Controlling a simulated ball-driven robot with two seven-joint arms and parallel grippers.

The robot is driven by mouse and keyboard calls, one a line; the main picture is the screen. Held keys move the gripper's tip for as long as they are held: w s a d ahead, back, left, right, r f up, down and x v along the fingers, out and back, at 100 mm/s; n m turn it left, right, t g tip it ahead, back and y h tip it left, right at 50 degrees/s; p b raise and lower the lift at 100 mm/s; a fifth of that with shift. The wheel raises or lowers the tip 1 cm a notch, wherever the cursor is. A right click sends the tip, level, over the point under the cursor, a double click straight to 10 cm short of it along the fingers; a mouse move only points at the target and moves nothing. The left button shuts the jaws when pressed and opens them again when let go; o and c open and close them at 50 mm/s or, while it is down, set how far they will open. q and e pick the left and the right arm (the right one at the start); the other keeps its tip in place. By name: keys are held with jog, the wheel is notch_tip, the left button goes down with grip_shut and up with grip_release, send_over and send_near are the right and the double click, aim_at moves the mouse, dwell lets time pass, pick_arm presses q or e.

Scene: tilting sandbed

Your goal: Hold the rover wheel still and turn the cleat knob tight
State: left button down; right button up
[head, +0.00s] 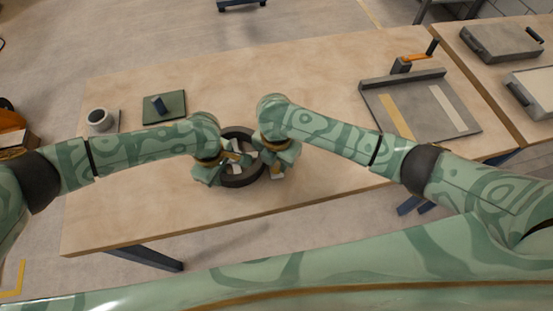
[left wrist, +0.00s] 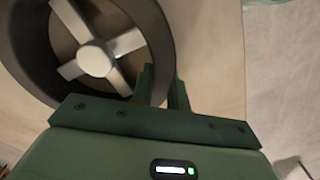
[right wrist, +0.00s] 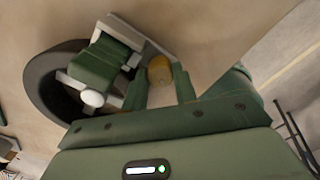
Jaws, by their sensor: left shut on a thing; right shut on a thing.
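The rover wheel is a dark ring (head: 240,184) with pale spokes, near the front edge of the bench. Its spokes and round hub (left wrist: 95,58) show clearly in the left wrist view. My left gripper (head: 226,160) is at the wheel's left side, shut on the rim; its fingers (left wrist: 163,92) straddle the rim. My right gripper (head: 266,158) is at the wheel's right side. In the right wrist view its fingers are shut on an amber knob (right wrist: 160,68), beside a pale bracket. The arms hide much of the wheel and the knob in the head view.
A second bench with grey cases stands further right. The bench middle behind the wheel is clear.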

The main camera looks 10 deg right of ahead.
aim_at(277, 164)
jog(key=o, duration=0.7)
notch_tip(277, 164, up, 12)
jog(key=shift+r, duration=0.1)
jog(key=shift+o, duration=1.4)
jog(key=shift+w, duration=0.1)
notch_tip(277, 164, down, 12)
jog(key=n, duration=1.3)
jog(key=shift+n, duration=0.3)
